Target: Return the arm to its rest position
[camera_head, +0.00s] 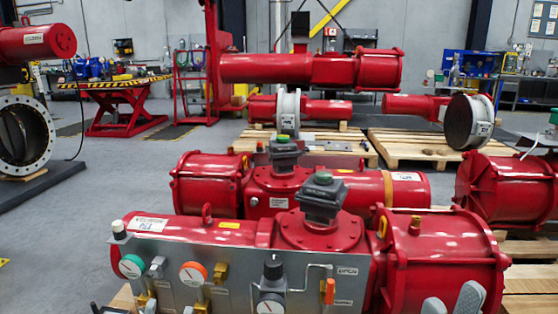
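Two grey rounded fingertips of my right gripper (452,302) show at the bottom right edge, in front of the red end housing of the near valve actuator (445,255). A gap is visible between them and nothing shows in it. The rest of this gripper and its arm is below the picture. The near actuator has a grey panel (215,262) with a green gauge (131,266), an orange gauge (193,273) and a lower gauge (270,304).
A second red actuator (285,185) lies just behind the near one. A red cylinder (510,188) stands at the right. More red actuators lie on wooden pallets (425,147) behind. A red lift table (120,105) stands at the back left. The grey floor at left is mostly clear.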

